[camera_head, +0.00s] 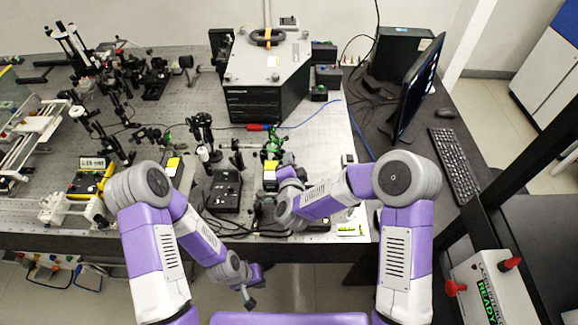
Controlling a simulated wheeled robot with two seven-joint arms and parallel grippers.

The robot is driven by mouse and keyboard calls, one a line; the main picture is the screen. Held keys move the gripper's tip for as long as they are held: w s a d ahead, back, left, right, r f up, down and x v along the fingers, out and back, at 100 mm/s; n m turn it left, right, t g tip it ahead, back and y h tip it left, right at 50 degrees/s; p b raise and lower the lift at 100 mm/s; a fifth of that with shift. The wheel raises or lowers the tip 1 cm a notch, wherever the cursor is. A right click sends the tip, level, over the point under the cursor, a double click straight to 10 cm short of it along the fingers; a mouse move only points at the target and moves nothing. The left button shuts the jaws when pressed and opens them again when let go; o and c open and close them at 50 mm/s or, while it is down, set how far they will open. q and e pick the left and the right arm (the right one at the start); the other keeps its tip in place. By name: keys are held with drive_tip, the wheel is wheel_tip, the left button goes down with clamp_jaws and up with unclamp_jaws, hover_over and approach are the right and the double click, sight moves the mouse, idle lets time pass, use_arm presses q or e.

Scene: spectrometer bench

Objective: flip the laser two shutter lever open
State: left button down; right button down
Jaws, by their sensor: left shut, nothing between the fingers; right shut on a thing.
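My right gripper (273,183) is over the bench at a small black unit with a yellow label (270,165), just in front of a green mount (272,147). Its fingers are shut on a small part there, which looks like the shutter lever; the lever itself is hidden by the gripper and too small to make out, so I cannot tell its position. A similar yellow-labelled unit (173,166) stands farther left. My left gripper (250,303) is shut and empty, low in front of the bench edge, away from both units.
A black controller box (224,190) with cables stands left of my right gripper. A large grey-topped housing (266,80) stands behind. Optics crowd the left of the bench. A monitor (418,85) and keyboard (455,165) are at right. A box reading READY (492,292) is at lower right.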

idle(0.3)
drive_tip(key=c, duration=1.1)
unclamp_jaws()
drive_tip(key=shift+s, duration=0.1)
drive_tip(key=v, duration=0.7)
drive_tip(key=shift+s+b, duration=0.25)
drive_tip(key=shift+b, duration=0.15)
